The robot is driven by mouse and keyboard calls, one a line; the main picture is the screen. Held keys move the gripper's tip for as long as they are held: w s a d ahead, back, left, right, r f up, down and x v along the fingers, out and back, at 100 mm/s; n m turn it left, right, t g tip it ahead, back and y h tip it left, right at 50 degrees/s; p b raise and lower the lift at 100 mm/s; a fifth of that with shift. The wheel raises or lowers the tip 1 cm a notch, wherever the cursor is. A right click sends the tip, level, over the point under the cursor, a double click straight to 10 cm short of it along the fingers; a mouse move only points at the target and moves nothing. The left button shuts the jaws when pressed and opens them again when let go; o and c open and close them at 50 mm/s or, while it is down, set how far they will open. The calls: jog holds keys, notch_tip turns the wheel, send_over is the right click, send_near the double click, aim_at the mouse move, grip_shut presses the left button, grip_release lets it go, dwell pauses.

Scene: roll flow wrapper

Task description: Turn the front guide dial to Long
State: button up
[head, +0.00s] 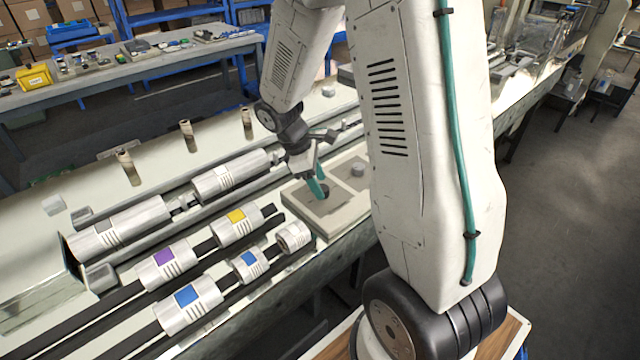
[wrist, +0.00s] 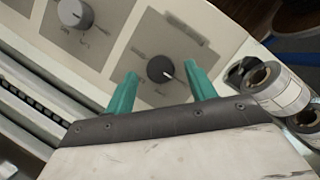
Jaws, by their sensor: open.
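The wrist view shows a black dial (wrist: 160,69) with a white pointer line, set on a grey label plate (wrist: 150,45) of a pale panel. The printed words are too small to read, so I cannot tell its setting. My gripper (wrist: 162,80) is open, with one teal finger on each side of the black dial; I cannot tell whether they touch it. A second, grey dial (wrist: 74,14) sits on another plate at the upper left. In the head view my gripper (head: 317,187) is down at the panel (head: 300,203), with the black dial (head: 323,191) partly behind a finger.
Metal rollers with coloured labels, such as a yellow one (head: 237,220) and a blue one (head: 188,302), lie left of the panel. A roller end (wrist: 264,77) is close to the right finger in the wrist view. A grey knob (head: 358,169) stands farther right.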

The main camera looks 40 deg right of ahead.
jog(key=shift+x, duration=0.75)
jog(key=c, duration=1)
jog(key=shift+o, duration=0.2)
